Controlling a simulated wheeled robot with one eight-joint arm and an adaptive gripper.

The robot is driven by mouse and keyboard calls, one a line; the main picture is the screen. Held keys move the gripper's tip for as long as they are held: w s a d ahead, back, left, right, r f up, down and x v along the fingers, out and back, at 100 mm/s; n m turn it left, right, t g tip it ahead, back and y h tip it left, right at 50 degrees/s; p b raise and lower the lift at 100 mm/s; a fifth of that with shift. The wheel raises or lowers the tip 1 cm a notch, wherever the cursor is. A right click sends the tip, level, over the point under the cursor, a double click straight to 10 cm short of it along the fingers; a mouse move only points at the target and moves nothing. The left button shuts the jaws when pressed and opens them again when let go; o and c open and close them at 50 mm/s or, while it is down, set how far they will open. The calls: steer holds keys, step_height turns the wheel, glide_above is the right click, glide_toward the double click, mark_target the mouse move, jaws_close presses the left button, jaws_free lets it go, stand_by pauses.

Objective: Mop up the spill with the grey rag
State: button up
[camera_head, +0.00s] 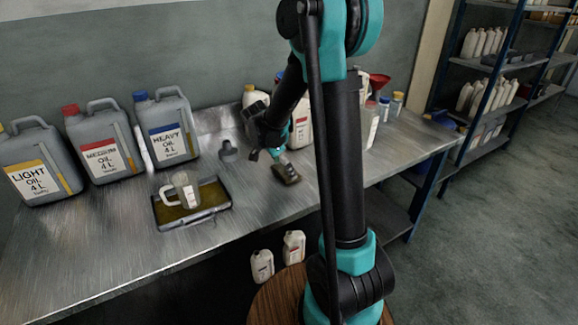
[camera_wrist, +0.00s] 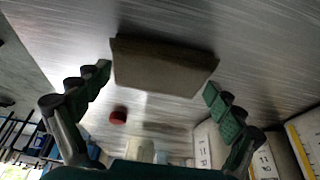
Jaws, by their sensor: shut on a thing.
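In the head view my gripper (camera_head: 280,160) is just above and behind the rag, low over the bench. Whether the rag touches the bench is hard to tell.
A clear measuring jug (camera_head: 187,188) stands in the tray. Three large oil canisters, including the heavy oil (camera_head: 168,128), stand at the back left. A grey cap-like piece (camera_head: 228,151) lies nearby. Bottles and a red funnel (camera_head: 380,79) stand right.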

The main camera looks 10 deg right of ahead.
steer(key=shift+s+a, duration=0.2)
steer(key=shift+a, duration=0.35)
steer(key=shift+s+a, duration=0.2)
steer(key=shift+a, duration=0.3)
steer(key=shift+r, duration=3.4)
steer(key=shift+s, duration=0.1)
